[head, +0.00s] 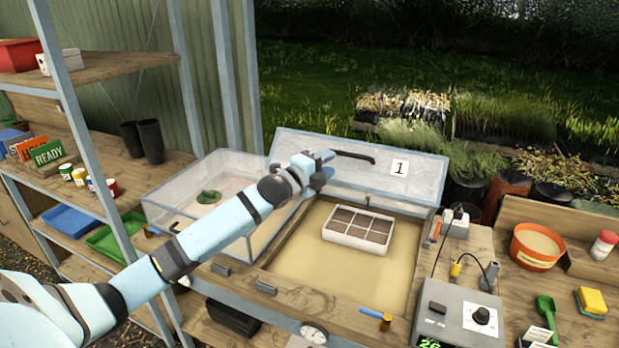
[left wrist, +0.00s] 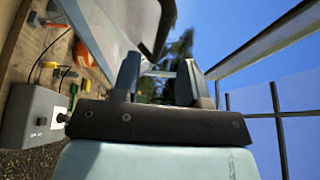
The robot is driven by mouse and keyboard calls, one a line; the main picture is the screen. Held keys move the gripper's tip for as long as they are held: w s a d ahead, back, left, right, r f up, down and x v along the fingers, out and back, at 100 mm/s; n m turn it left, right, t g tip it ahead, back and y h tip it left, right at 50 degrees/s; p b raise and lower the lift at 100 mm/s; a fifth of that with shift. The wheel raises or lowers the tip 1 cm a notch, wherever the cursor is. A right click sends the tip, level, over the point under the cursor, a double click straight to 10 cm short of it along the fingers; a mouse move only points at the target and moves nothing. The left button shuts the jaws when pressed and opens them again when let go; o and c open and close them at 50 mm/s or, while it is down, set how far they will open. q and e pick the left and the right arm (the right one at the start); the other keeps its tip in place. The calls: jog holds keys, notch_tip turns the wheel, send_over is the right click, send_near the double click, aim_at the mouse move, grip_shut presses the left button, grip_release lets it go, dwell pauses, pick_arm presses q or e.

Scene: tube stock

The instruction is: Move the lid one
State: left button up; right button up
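Lid one (head: 415,174) is a clear panel with a white "1" label and a dark bar handle (head: 354,156). It stands raised and tilted at the back of the sand-filled bed (head: 297,265). My left gripper (head: 328,160) is at the left end of the handle, in front of the lid. In the left wrist view its fingers (left wrist: 161,78) are apart with a gap between them. The dark handle (left wrist: 163,30) shows beyond them, and I see nothing clearly gripped. Whether a finger touches the lid cannot be told. My right gripper is not in view.
A white seed tray (head: 357,244) sits in the open bed. A clear-covered box (head: 165,212) adjoins on the left, partly behind my left arm. A grey control box (head: 440,300), an orange pot (head: 536,262) and a green scoop (head: 545,312) stand on the right bench. Shelves stand left.

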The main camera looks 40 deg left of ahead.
pick_arm(q)
jog(key=s+a+b, duration=0.1)
jog(key=s, duration=0.5)
jog(key=shift+s, duration=0.3)
jog(key=shift+f, duration=0.1)
jog(key=s+d+f+n+g, duration=0.2)
jog(key=s+d+f+n, duration=0.25)
jog(key=f, duration=0.55)
jog(key=s+d+f+n+g, duration=0.1)
jog(key=s+d+f+n, duration=0.3)
jog(key=f, duration=0.7)
jog(key=s+d+f+n+g, duration=0.2)
jog(key=s+d+f+n, duration=0.2)
jog(key=s+d+f, duration=0.3)
jog(key=s+d+f+n+g, duration=0.2)
jog(key=s+d+f+n, duration=0.2)
jog(key=s+d+f, duration=0.4)
jog(key=s+p, duration=0.1)
jog(key=s, duration=0.4)
jog(key=shift+s+d+f, duration=0.15)
jog(key=shift+s+f, duration=0.2)
jog(key=shift+f, duration=0.05)
jog(key=shift+n, duration=0.25)
